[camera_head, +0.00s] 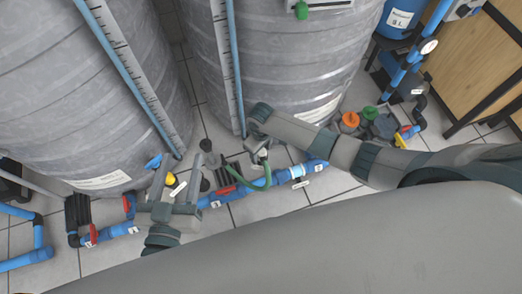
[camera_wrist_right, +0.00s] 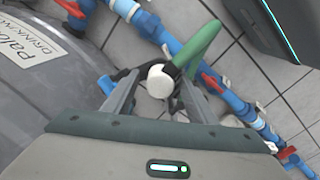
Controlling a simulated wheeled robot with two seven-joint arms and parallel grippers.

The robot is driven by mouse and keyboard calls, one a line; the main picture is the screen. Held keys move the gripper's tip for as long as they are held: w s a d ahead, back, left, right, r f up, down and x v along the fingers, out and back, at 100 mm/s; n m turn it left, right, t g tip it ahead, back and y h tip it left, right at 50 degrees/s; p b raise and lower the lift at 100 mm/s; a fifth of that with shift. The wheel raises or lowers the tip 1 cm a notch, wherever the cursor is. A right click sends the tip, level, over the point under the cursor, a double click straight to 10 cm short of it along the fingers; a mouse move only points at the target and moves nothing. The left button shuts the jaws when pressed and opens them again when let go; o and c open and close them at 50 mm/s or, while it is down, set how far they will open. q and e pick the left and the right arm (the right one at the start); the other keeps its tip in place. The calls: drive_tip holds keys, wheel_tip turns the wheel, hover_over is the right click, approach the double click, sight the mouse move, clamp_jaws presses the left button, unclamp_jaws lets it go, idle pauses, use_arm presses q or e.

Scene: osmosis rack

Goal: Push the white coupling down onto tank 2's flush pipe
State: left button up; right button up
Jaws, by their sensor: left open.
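The white coupling (camera_wrist_right: 161,80) shows as a round white end between the fingers of my right gripper (camera_wrist_right: 160,88), beside a green hose (camera_wrist_right: 200,45). I cannot tell whether the fingers press on it or stand just apart from it. In the head view my right gripper (camera_head: 258,153) is over the pipework below the middle tank (camera_head: 285,60), with the green hose (camera_head: 245,181) beside it. The flush pipe's end under the coupling is hidden. My left gripper (camera_head: 175,180) is open at the lower left, with a yellow part (camera_head: 171,179) visible between its fingers.
Blue pipes (camera_head: 240,197) with red valve levers (camera_head: 224,191) run along the tiled floor. Another large tank (camera_head: 60,90) stands at the left. Orange (camera_head: 350,119) and green (camera_head: 370,113) caps are right of my right gripper. Open tiles lie between the pipes.

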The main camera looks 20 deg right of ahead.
idle(0.3)
use_arm(q)
wheel_tip(320, 180, up, 5)
drive_tip(key=p, duration=0.4)
drive_tip(key=shift+f+p, duration=0.15)
drive_tip(key=shift+p, duration=0.25)
use_arm(e)
wheel_tip(320, 180, up, 17)
drive_tip(key=shift+r, duration=0.2)
